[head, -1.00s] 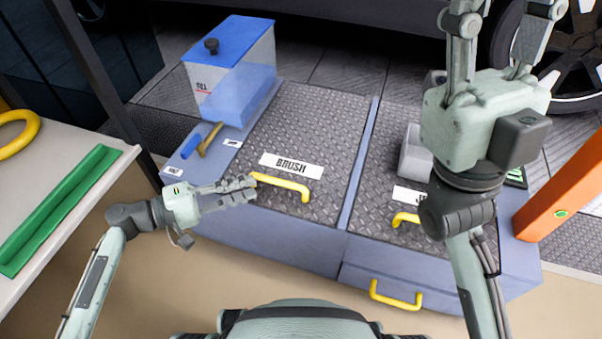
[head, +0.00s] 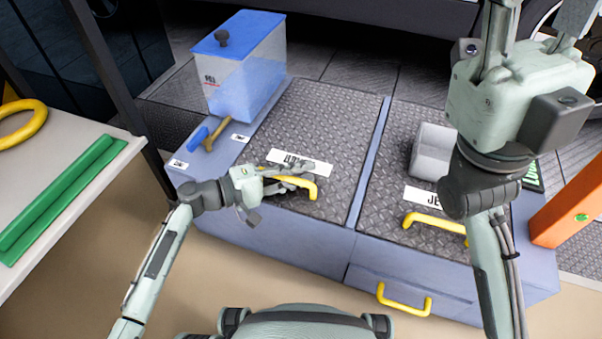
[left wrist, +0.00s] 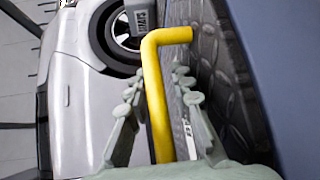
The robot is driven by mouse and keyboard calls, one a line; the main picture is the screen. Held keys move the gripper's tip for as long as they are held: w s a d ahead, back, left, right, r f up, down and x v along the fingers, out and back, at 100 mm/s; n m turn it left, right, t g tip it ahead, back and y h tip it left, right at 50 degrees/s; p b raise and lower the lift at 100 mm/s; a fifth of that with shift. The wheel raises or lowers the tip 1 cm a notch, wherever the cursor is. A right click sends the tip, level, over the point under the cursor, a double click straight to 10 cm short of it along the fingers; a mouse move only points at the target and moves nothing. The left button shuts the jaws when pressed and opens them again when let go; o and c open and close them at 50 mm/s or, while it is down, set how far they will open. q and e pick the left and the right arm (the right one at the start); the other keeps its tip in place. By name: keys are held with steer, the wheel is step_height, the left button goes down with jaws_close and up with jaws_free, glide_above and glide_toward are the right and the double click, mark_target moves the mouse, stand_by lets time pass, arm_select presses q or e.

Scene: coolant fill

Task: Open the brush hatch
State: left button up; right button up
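The brush hatch (head: 325,118) is a dark tread-plate lid, lying closed and flat in the left half of the blue-grey cabinet top. Its white label (head: 315,168) is partly covered by my left gripper. The yellow bar handle (head: 312,190) is near its front edge. My left gripper (head: 300,179) is at this handle. In the left wrist view its fingers (left wrist: 156,88) are apart, with the yellow handle (left wrist: 155,75) between them; contact is not clear. My right gripper (head: 535,25) is raised at the upper right, fingers spread, tips cut off by the frame.
A second hatch (head: 395,185) with a yellow handle (head: 435,222) and a grey box (head: 432,150) is to the right. A drawer handle (head: 404,299) sticks out in front. A blue-lidded tank (head: 240,80) stands behind left. A side table (head: 75,140) holds green and yellow items.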

arm_select(q)
steer(key=shift+c, duration=0.6)
jaws_close()
steer(key=shift+r, duration=0.1)
